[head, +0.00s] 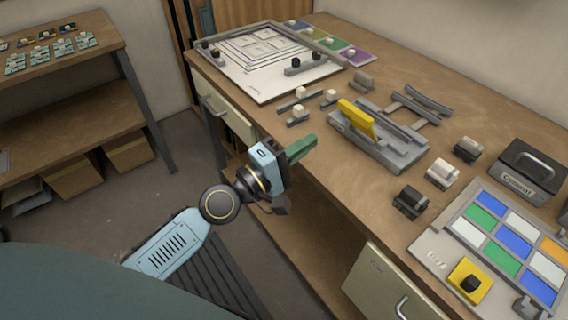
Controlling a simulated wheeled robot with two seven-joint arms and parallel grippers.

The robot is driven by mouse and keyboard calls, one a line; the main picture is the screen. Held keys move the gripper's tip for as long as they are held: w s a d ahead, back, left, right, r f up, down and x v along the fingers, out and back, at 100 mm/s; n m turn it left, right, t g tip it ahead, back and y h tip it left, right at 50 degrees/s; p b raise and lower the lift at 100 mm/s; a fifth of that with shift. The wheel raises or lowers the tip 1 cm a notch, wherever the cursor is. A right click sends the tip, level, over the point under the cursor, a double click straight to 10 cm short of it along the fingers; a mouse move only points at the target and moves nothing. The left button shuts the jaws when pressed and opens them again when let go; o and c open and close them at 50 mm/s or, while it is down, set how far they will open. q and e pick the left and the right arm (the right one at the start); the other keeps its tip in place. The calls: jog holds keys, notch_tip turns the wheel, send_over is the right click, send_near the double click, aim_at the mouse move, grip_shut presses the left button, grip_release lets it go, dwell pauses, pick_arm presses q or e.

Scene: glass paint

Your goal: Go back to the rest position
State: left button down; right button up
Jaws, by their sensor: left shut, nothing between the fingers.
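My left gripper (300,147) is at the end of the blue and black arm that comes in from the lower left. Its green fingers are shut with nothing between them. It hangs in front of the workbench (335,185), around the height of its front edge, and I cannot tell how far it is from the edge. My right gripper is not in view.
On the bench are a grey fixture with a yellow lever (357,118), a white board with frames (262,85), a coloured panel tray (437,245), a dark lidded box (527,170) and several small blocks. A shelf (60,55) stands left. Open floor lies between.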

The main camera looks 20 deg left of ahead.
pick_arm(q)
jog(key=s+a+f+m+g+y+b, duration=0.1)
jog(key=s+a+f+m+g+y, duration=0.15)
jog(key=f, duration=1.05)
jog(key=s+a+f+m+g+y, duration=0.2)
jog(key=s+a+f, duration=0.2)
jog(key=f, duration=0.8)
jog(key=s+a+f+m+g+y+b, duration=0.1)
jog(key=s+a+f+m+g+y, duration=0.2)
jog(key=f, duration=1)
jog(key=s+a+f+m+g+y, duration=0.1)
jog(key=s+a+f+m+g, duration=0.25)
jog(key=s+f, duration=0.95)
jog(key=s+f+m+g, duration=0.2)
jog(key=s+f, duration=0.1)
jog(key=s, duration=0.6)
jog(key=s+f+m+g+y, duration=0.1)
jog(key=s+f+m+g, duration=0.1)
jog(key=s, duration=0.7)
notch_tip(320, 180, down, 2)
jog(key=shift+s+d+f+g, duration=0.1)
jog(key=shift+s+d+g, duration=0.2)
jog(key=shift+g, duration=0.4)
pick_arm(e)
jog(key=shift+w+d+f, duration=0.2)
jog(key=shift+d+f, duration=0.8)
